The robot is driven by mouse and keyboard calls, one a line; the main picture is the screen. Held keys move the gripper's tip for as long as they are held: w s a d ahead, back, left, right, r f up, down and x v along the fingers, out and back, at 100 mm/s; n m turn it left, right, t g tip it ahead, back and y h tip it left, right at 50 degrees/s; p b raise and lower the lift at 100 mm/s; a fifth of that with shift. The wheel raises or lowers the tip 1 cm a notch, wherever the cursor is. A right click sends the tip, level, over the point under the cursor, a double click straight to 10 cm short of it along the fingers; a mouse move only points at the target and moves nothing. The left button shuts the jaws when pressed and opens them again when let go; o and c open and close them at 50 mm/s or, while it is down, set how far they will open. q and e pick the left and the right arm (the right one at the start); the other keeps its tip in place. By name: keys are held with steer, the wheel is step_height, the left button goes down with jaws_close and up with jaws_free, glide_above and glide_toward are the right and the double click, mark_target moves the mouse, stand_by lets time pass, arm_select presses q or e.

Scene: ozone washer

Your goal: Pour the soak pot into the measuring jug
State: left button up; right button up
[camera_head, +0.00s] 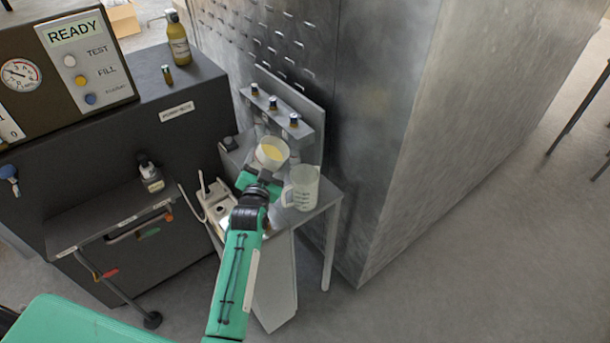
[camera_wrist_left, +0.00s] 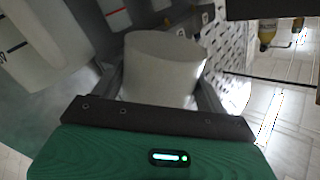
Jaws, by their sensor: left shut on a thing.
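The soak pot (camera_head: 271,153) is a small white round vessel with yellow content showing in its open top. My left gripper (camera_head: 262,180) is shut on it; its white wall also shows between the fingers in the left wrist view (camera_wrist_left: 163,68). The pot looks roughly upright in the head view. The measuring jug (camera_head: 302,188) is a clear, pale jug with dark graduation marks. It stands on the small side table (camera_head: 325,197), just right of and nearer than the pot. The pot's lower part is hidden by the gripper. My right gripper is not in view.
A rack with several small dark-capped bottles (camera_head: 272,103) stands behind the pot. A white device (camera_head: 215,202) with an upright post is left of the gripper. The dark machine (camera_head: 110,140) fills the left; a metal wall (camera_head: 365,110) closes off the back right.

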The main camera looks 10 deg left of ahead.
arm_select(q)
steer(key=shift+d+r+m, duration=0.5)
steer(key=shift+d+m, duration=0.1)
steer(key=shift+m, duration=0.2)
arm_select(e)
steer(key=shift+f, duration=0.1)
arm_select(q)
steer(key=shift+d+f+m+b, duration=0.1)
steer(key=shift+f+m+b, duration=0.05)
steer(key=shift+m+b, duration=0.35)
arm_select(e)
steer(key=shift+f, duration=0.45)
arm_select(q)
steer(key=shift+d+f+m+b, duration=0.1)
steer(key=shift+f+m+b, duration=0.05)
steer(key=shift+m+b, duration=0.2)
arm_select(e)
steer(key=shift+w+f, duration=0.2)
arm_select(q)
steer(key=shift+r+m, duration=0.55)
steer(key=shift+m, duration=0.3)
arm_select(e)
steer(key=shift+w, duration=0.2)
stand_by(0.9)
